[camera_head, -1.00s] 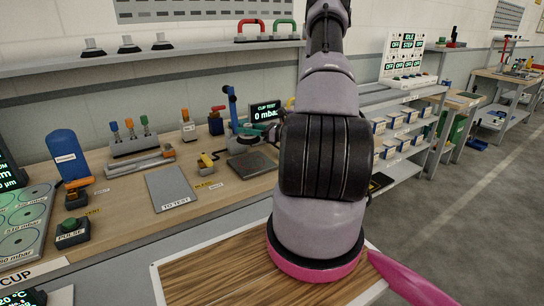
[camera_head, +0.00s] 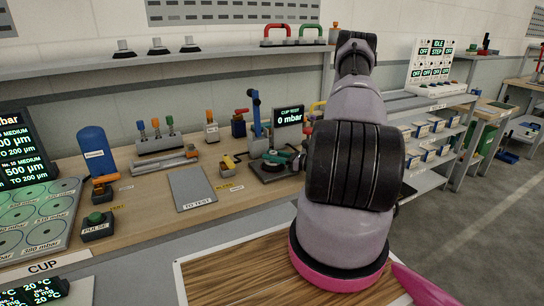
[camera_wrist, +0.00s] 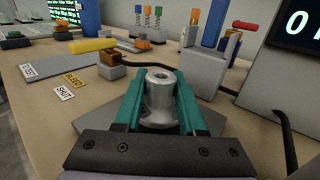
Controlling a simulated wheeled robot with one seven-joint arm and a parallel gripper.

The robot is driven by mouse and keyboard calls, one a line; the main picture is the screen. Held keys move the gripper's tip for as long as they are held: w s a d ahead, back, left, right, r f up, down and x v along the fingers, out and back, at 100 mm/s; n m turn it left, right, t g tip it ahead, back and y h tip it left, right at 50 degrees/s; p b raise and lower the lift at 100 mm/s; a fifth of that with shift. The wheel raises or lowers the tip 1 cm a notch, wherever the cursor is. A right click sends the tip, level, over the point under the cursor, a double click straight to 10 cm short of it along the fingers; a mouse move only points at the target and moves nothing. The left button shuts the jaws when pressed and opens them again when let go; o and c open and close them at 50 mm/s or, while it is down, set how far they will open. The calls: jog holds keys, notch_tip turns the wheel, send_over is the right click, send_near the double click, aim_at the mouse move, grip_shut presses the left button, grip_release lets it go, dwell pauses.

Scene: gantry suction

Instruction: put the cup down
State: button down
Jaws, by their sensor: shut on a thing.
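My gripper (camera_wrist: 157,82) is shut on the cup (camera_wrist: 159,100), with its two teal fingers on either side. In the wrist view the cup shows as a grey metal fitting with a round hole in its top, and it looks upright. Its lower part is hidden between the fingers. In the head view my gripper (camera_head: 284,157) is low over a dark grey plate (camera_head: 262,175) on the bench. I cannot tell whether the cup touches the plate.
A display reading 0 mbar (camera_head: 289,116) and a blue lever clamp (camera_head: 255,115) stand behind the plate. A yellow-handled valve (camera_head: 228,163) with labels is to its left. The TO TEST plate (camera_head: 192,188) lies bare further left. A shelf (camera_head: 180,63) runs above.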

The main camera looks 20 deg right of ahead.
jog(key=shift+f, duration=0.15)
jog(key=shift+c, duration=2.4)
grip_release()
jog(key=shift+s+d+r, duration=0.1)
jog(key=shift+s+r, duration=0.05)
jog(key=shift+r, duration=0.05)
jog(key=v, duration=1.1)
jog(key=shift+s+d, duration=0.1)
jog(key=shift+s, duration=0.15)
jog(key=s+a+r+n+g, duration=0.1)
jog(key=a+r+n+g, duration=0.6)
jog(key=r, duration=0.3)
jog(key=s+a+r+n+g, duration=0.1)
jog(key=a+r+n+g, duration=0.45)
jog(key=a+r, duration=0.4)
jog(key=s+a+r+n+t+h, duration=0.3)
jog(key=s+r+n+h, duration=0.1)
jog(key=s+r, duration=0.4)
jog(key=s+a+r+n+t+h, duration=0.3)
jog(key=s+r+n+h, duration=0.2)
jog(key=r, duration=0.7)
jog(key=s+n, duration=0.2)
jog(key=s, duration=0.1)
jog(key=shift+r+h, duration=0.3)
